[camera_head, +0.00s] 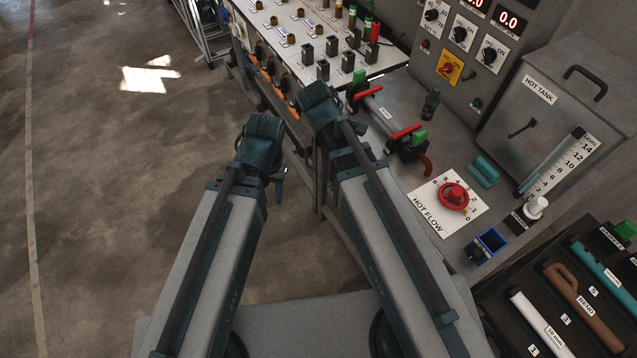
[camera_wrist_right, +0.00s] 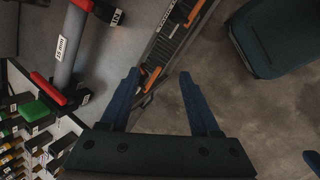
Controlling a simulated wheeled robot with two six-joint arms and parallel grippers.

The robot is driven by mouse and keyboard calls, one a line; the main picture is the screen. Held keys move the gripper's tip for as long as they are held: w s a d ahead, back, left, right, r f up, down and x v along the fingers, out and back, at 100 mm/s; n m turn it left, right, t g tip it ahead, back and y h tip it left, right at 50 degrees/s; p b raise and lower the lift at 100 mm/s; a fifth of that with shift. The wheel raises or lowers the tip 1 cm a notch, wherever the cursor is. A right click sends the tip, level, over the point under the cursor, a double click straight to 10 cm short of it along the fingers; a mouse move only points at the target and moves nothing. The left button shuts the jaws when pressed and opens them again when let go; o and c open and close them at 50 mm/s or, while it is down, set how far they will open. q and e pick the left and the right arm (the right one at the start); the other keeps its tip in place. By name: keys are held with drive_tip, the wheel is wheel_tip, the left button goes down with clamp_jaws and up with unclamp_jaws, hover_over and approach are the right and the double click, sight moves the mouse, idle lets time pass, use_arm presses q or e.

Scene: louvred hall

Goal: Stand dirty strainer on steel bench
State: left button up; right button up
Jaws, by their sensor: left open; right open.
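The grey steel bench (camera_head: 458,140) runs along the right in the head view. A small dark green upright thing (camera_head: 431,104) stands on it behind the pipe; I cannot tell whether it is the dirty strainer. A pipe section with red handles and green parts (camera_head: 381,117) lies along the bench's near edge and shows in the right wrist view (camera_wrist_right: 68,50). My left gripper (camera_head: 279,184) hangs over the floor, left of the bench, mostly behind its wrist. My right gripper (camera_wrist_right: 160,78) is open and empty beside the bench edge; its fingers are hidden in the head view.
A red valve wheel (camera_head: 454,195) on a HOT FLOW plate, a teal cylinder (camera_head: 484,171) and a blue box (camera_head: 487,246) stand on the bench. The hot tank (camera_head: 558,105) is behind. A dark rack (camera_head: 500,318) holds pipes at lower right. Open floor lies left.

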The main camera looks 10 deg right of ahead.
drive_tip(key=s+a+f+m+g+y, duration=0.1)
drive_tip(key=s+a+m+y, duration=0.2)
drive_tip(key=s+a, duration=0.6)
drive_tip(key=s+m, duration=0.1)
drive_tip(key=m, duration=0.1)
drive_tip(key=shift+s+f+m, duration=0.15)
drive_tip(key=shift+f+m, duration=0.2)
drive_tip(key=shift+m, duration=0.05)
drive_tip(key=shift+a, duration=0.1)
